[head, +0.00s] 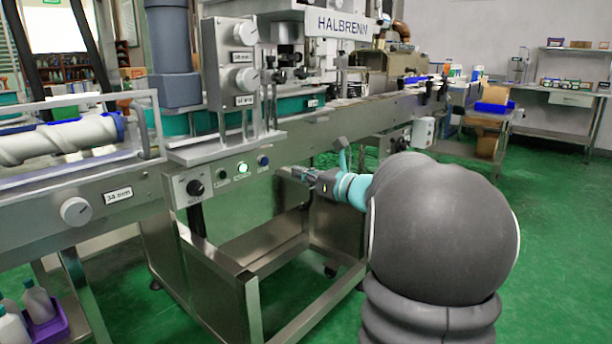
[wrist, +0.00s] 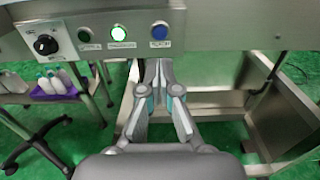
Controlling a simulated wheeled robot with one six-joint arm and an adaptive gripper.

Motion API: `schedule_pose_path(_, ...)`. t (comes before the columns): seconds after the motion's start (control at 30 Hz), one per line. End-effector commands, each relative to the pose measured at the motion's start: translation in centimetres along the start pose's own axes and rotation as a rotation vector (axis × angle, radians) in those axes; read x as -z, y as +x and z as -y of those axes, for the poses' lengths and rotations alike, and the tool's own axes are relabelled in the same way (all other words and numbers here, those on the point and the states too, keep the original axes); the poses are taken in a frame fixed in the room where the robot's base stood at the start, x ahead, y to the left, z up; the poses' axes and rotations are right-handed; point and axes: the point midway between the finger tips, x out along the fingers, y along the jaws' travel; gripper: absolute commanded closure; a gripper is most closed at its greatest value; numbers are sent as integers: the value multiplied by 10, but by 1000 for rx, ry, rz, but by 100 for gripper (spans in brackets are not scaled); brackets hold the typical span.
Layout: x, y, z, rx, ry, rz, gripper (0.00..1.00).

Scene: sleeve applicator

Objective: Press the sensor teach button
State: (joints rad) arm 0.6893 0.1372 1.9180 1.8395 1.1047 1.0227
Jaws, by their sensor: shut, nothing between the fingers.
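A metal control panel (head: 213,181) on the machine's front rail carries a black knob and three buttons in a row. The right one is a blue button (head: 263,160), also in the wrist view (wrist: 159,32). The middle is a lit green-white button (head: 242,168), and the left is a dark green button (head: 223,174). The small labels are too blurred to read, so I cannot tell which is the teach button. My gripper (head: 290,172) is shut and empty, to the right of the panel. In the wrist view its fingertips (wrist: 161,68) are just below the blue button, apart from it.
The black knob (wrist: 46,44) sits left of the buttons. A "34 mm" knob (head: 75,211) is farther left on the rail. Steel frame legs and a lower shelf (head: 270,243) stand beneath. A purple crate of bottles (head: 47,320) is low at left. Green floor is free at right.

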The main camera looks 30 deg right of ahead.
Motion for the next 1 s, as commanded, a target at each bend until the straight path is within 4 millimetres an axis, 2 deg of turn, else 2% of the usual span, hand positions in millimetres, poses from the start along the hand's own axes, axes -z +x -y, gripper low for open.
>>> schedule_pose_path(0.03, 1, 11, -2, -4, 0, -1, 100)
schedule_pose_path(0.3, 0, 61, -1, -4, -1, -1, 100)
schedule_pose_path(0.5, 1, 86, 0, -1, 0, -1, 100)
schedule_pose_path(0.7, 0, 97, 0, -1, -1, -1, 100)
schedule_pose_path(1.0, 0, 97, 0, 0, -1, -1, 100)
